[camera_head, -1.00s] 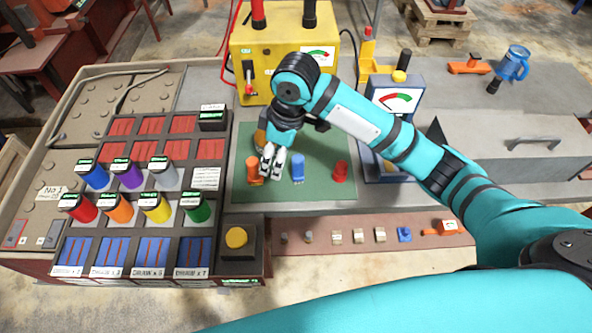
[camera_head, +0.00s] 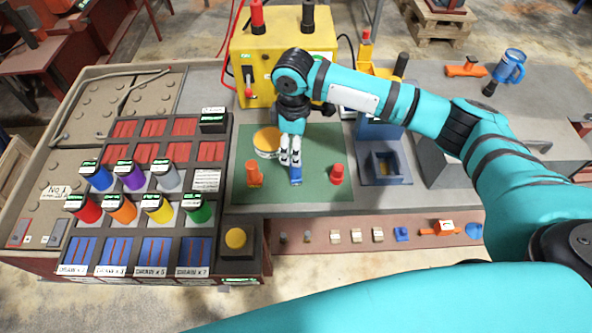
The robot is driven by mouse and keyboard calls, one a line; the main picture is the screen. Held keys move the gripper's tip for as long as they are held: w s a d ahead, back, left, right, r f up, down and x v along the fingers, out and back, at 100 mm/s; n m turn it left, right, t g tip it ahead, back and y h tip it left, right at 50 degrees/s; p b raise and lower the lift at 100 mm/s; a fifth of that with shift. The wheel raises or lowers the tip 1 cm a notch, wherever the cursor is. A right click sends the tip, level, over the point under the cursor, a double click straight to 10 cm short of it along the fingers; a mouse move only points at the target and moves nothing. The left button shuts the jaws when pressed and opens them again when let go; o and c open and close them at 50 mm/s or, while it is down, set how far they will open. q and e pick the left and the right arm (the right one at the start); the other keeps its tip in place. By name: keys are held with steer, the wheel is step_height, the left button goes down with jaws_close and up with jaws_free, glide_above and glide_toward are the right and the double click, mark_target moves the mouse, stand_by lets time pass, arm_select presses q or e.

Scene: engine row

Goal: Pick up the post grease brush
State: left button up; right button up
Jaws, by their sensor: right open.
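On the green mat (camera_head: 315,142) stand a small orange piece (camera_head: 254,174), a blue piece (camera_head: 296,176) and a red piece (camera_head: 337,174). I cannot tell for certain which of them, if any, is the post grease brush. A round tin with an orange-yellow top (camera_head: 266,140) stands behind them. My right gripper (camera_head: 290,158) points down with open fingers over the blue piece and hides its upper part. Whether the fingers touch it cannot be told. My left gripper is not in view.
A rack of coloured caps (camera_head: 133,206) stands left of the mat. A yellow box (camera_head: 268,47) with cables stands behind, and a blue stand (camera_head: 384,168) is to the right. Small parts lie along the red front ledge (camera_head: 360,250). A blue mug (camera_head: 509,66) is at the back right.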

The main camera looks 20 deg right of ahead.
steer(key=shift+f, duration=0.6)
steer(key=f, duration=0.1)
steer(key=f+p, duration=0.1)
steer(key=f, duration=0.1)
steer(key=f+p, duration=0.1)
steer(key=shift+s+d+f, duration=0.15)
steer(key=shift+s+d, duration=0.05)
steer(key=shift+s, duration=0.05)
steer(key=shift+f, duration=0.5)
jaws_close()
steer(key=shift+r, duration=0.1)
steer(key=shift+w+r, duration=0.1)
steer(key=shift+r, duration=0.4)
step_height(320, 180, up, 2)
steer(key=shift+b, duration=0.75)
steer(key=s+a+r+b, duration=0.2)
steer(key=s+a+b, duration=0.1)
steer(key=s+a, duration=0.8)
steer(key=shift+s+a+b, duration=0.15)
steer(key=shift+s+b, duration=0.15)
